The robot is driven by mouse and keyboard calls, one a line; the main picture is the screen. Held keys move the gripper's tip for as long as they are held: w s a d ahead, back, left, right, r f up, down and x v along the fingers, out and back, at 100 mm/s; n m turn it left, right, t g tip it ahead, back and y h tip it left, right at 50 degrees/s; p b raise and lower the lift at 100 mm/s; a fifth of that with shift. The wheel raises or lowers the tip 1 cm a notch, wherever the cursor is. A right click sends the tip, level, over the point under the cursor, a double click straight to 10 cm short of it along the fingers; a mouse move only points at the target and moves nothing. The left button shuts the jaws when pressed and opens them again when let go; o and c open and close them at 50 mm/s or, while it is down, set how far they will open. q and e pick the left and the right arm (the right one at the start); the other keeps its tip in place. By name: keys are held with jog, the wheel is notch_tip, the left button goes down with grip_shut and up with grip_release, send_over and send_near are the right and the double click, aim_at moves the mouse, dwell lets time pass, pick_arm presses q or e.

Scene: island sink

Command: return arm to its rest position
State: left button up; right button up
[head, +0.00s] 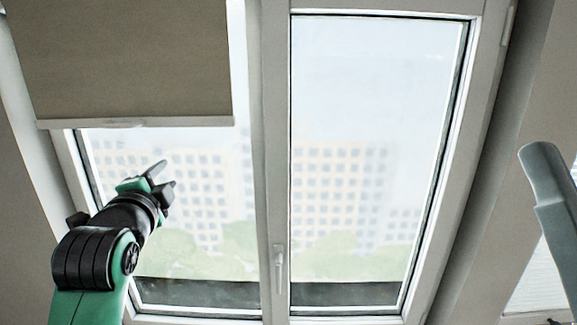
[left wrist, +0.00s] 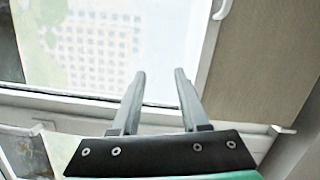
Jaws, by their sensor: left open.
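My left gripper (head: 161,176) is raised at the left of the head view, in front of the lower part of the left window pane. Its green and black arm comes up from the lower left edge. In the left wrist view the two grey fingers (left wrist: 160,98) stand apart with nothing between them, so it is open and empty. My right gripper does not show in either view.
A two-pane window (head: 275,180) with a pale frame fills the head view. A brown blind (head: 120,60) covers the upper left pane. A window handle (head: 279,258) sits on the middle post. A grey-green curved object (head: 548,175) stands at the right edge.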

pick_arm(q)
jog(key=s+d+r+n+t+h, duration=0.1)
jog(key=s+d+r+n+t, duration=0.1)
jog(key=s, duration=0.7)
jog(key=s+d+r+n+t+h, duration=0.2)
jog(key=s+r+n+t, duration=0.2)
jog(key=s, duration=0.6)
jog(key=s+d+r+n+t+h, duration=0.2)
jog(key=s+r+n+t, duration=0.2)
jog(key=s, duration=0.6)
notch_tip(320, 180, up, 3)
jog(key=n, duration=0.2)
jog(key=shift+d+n+p, duration=0.25)
jog(key=shift+n+p, duration=0.05)
jog(key=shift+f, duration=0.1)
notch_tip(320, 180, down, 44)
jog(key=b, duration=4.4)
jog(key=shift+s+a+f, duration=0.1)
